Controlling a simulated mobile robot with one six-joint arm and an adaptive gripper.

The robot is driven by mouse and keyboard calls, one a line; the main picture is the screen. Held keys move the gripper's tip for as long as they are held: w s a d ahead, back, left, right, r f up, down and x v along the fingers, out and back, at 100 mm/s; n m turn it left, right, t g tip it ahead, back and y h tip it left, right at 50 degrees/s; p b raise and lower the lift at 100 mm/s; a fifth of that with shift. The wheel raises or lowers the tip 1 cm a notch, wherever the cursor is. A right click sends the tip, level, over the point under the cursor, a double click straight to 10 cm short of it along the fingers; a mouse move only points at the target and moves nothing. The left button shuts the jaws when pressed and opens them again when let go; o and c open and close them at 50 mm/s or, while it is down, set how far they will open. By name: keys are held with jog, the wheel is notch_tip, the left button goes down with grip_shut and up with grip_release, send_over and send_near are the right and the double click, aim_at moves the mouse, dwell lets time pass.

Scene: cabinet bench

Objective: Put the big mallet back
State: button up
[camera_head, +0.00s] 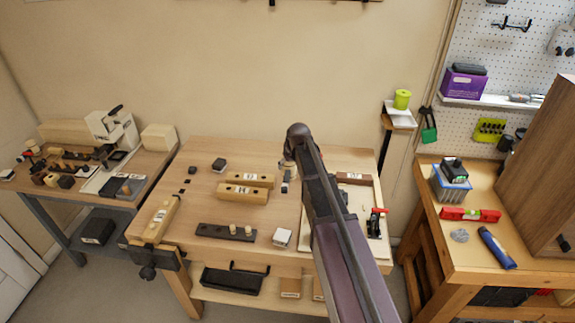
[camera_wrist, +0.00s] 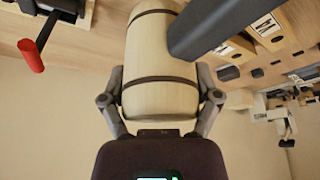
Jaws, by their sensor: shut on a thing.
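My gripper (camera_wrist: 160,98) is shut on a big pale wooden mallet head (camera_wrist: 158,45) with dark bands, one finger on each side of it. A thick dark grey bar (camera_wrist: 215,25) overlaps the head's right side in the wrist view; I cannot tell whether it is the mallet's handle. In the head view my gripper (camera_head: 289,162) is over the back of the middle bench, and my arm hides most of it and the mallet. Two light wooden blocks with holes and labels (camera_head: 243,192) lie left of it on the bench.
A red-handled clamp (camera_head: 376,222) stands at the right. A side bench stands on each side.

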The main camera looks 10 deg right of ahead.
jog(key=shift+f, duration=0.15)
jog(key=shift+f+b, duration=2.9)
jog(key=shift+b, duration=0.1)
jog(key=shift+f+b, duration=1.9)
jog(key=shift+f, duration=0.05)
dwell(2.1)
jog(key=o, duration=1.1)
jog(key=shift+r, duration=0.15)
